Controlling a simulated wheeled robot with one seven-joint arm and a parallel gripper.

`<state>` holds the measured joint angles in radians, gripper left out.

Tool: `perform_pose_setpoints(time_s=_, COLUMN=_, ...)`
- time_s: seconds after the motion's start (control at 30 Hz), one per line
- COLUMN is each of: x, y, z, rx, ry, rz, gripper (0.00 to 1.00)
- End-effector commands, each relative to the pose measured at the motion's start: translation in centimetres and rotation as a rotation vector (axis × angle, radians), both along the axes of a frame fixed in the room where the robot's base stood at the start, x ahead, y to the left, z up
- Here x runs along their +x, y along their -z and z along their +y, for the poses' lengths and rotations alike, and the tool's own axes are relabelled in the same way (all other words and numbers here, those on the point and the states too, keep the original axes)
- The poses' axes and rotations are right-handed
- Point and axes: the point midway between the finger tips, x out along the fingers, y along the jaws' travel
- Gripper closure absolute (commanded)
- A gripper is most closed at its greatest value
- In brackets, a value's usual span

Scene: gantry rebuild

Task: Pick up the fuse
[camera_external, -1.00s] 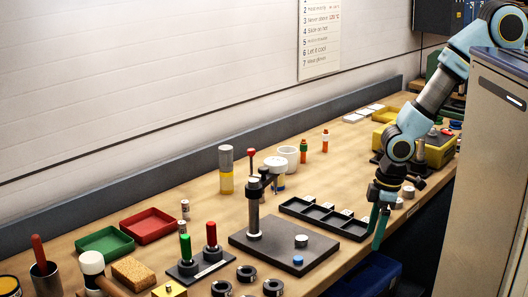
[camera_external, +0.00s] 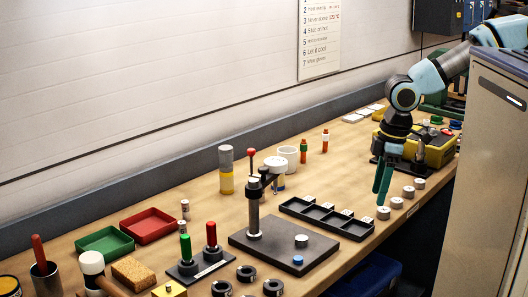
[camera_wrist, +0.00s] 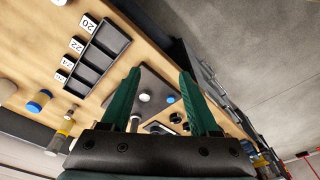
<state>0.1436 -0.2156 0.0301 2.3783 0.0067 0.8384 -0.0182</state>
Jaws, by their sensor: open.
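No single thing is clearly marked as the fuse. Two slim orange, green and white tubes (camera_external: 303,151) (camera_external: 325,141) stand near the wall, and I cannot tell whether either is a fuse. My gripper (camera_external: 382,198) hangs above the bench's front edge, right of the black compartment tray, far from these. In the wrist view my gripper (camera_wrist: 160,76) has its green fingers apart with nothing held between them.
The black compartment tray (camera_external: 326,215) has number tags. A dark plate with a lever press (camera_external: 262,237) stands left of it. Several silver cylinders (camera_external: 397,203) line the front edge. A yellow box (camera_external: 432,150) stands at right.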

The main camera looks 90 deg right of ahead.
Motion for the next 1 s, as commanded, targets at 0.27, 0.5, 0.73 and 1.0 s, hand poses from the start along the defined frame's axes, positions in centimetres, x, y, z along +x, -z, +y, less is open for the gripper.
perform_pose_setpoints(time_s=0.27, x=0.1, y=-6.9, z=0.0, rx=0.0, ry=0.002, rz=-0.004, gripper=0.39)
perform_pose_setpoints(time_s=0.5, x=3.8, y=-8.5, z=-2.1, rx=-0.004, ry=-0.037, rz=0.017, gripper=0.39)
perform_pose_setpoints(time_s=0.73, x=8.3, y=-10.0, z=-5.2, rx=-0.008, ry=-0.084, rz=0.033, gripper=0.39)
perform_pose_setpoints(time_s=1.0, x=16.2, y=-11.1, z=-13.0, rx=-0.011, ry=-0.177, rz=0.071, gripper=0.39)
